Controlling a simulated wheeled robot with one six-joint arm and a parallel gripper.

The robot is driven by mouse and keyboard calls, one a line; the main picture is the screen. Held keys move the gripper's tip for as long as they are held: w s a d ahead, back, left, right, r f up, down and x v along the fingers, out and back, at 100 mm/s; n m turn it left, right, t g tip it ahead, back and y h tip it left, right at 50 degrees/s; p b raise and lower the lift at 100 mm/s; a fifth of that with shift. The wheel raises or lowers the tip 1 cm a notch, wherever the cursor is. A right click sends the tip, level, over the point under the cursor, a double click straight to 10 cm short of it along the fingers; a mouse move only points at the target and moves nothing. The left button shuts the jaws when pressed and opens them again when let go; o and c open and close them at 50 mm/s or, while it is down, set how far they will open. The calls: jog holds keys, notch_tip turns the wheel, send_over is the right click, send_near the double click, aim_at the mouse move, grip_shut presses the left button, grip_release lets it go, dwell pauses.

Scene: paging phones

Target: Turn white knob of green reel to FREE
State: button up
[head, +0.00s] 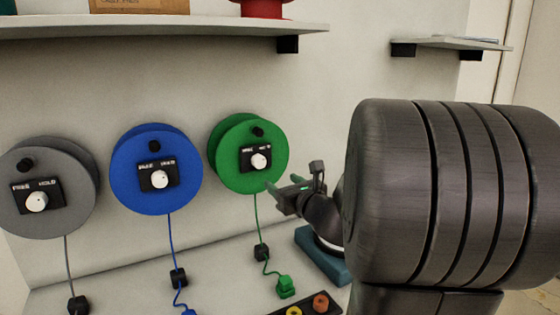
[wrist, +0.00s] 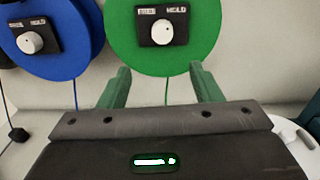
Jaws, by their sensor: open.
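The green reel (head: 225,161) hangs on the wall, right of the blue one. Its white knob (head: 258,160) sits on a black plate marked with FREE on the left and HOLD on the right. In the wrist view the same knob (wrist: 162,32) is ahead of and above my fingers; the way its mark points is too small to tell. My gripper (head: 285,186) is open and empty, just below and right of the green reel in the head view. In the wrist view its two green fingers (wrist: 160,80) stand apart below the knob, touching nothing visible.
A blue reel (head: 130,187) and a grey reel (head: 70,215) with similar knobs hang to the left. Cords with black blocks hang below the reels. A shelf (head: 200,30) runs above. A teal block (head: 325,262) and a dark tray (head: 325,309) are below my arm.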

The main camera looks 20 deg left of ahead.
aim_at(261, 162)
jog(key=shift+m, duration=0.3)
jog(key=x, duration=0.5)
jog(key=p+x, duration=0.1)
jog(key=x, duration=0.8)
jog(key=shift+w+a+r+p, duration=0.1)
jog(key=shift+w+r+p, duration=0.3)
jog(key=c, duration=1)
